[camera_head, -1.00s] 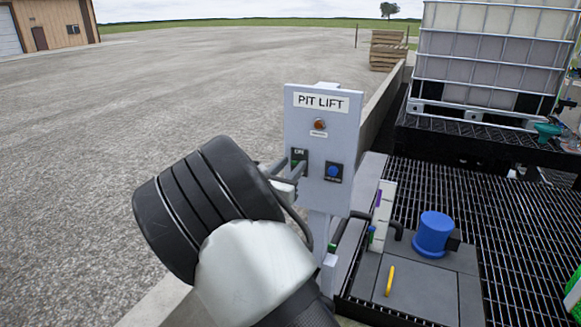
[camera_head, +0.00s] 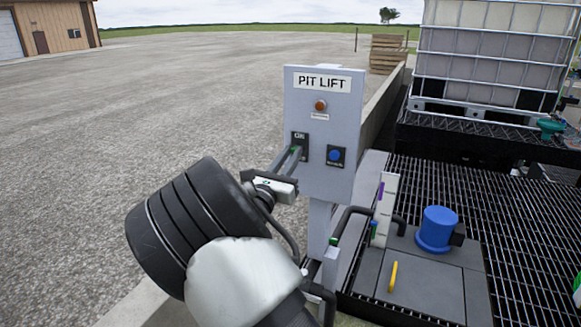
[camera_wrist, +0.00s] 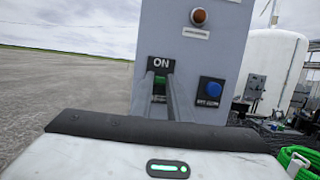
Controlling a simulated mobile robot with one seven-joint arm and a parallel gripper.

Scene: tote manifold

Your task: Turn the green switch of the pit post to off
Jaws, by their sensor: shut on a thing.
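The pit post is a grey panel labelled PIT LIFT (camera_head: 347,105) on a pale stand. The green switch (camera_wrist: 159,86) sits at its left under an ON label (camera_wrist: 160,64); only a green part of it shows between my fingers in the wrist view. My gripper (camera_head: 294,151) reaches up to the switch from the lower left, with its fingers (camera_wrist: 166,82) shut on it. The fingers hide much of the switch, so its exact angle cannot be told.
An orange lamp (camera_head: 320,105) is above the switch and a blue button (camera_head: 335,155) to its right. A blue pump (camera_head: 436,230), a yellow handle (camera_head: 392,277) and dark grating (camera_head: 440,180) lie to the right. Open gravel (camera_head: 150,100) lies left.

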